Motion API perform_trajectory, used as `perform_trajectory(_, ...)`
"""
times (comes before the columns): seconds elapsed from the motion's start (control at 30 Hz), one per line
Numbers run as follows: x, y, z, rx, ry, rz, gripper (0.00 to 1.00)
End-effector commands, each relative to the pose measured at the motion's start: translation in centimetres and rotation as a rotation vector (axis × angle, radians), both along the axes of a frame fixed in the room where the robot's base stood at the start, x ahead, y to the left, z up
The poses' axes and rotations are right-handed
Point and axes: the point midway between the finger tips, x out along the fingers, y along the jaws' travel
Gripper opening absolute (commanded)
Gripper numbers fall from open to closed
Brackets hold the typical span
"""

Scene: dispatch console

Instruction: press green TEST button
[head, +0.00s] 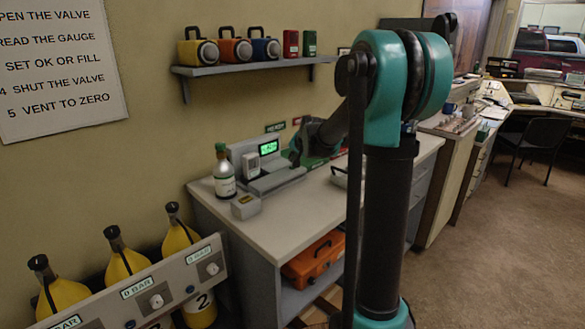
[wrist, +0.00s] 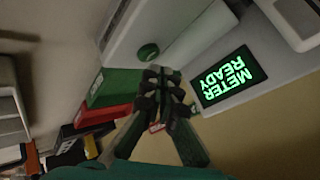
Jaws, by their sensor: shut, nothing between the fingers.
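The green TEST button (wrist: 148,53) is a small round green knob on the pale meter housing (wrist: 180,28), in the upper middle of the wrist view. The lit screen (wrist: 227,80) on the housing reads METER READY. My gripper (wrist: 164,74) is shut and empty, its fingertips just below and right of the button in the picture. I cannot tell whether they touch it. In the head view the meter (head: 245,158) with its green screen (head: 268,148) stands at the back of the bench, with my wrist at its right. The button and fingertips cannot be made out there.
Green (wrist: 113,87) and red (wrist: 103,118) blocks lie close beside my fingers. A wall shelf (head: 250,67) is above.

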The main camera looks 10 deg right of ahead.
Motion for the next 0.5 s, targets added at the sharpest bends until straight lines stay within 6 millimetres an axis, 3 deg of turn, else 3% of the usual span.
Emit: perform_trajectory(0.5,-0.02,0.0,-0.84,0.0,0.0,0.0,0.0)
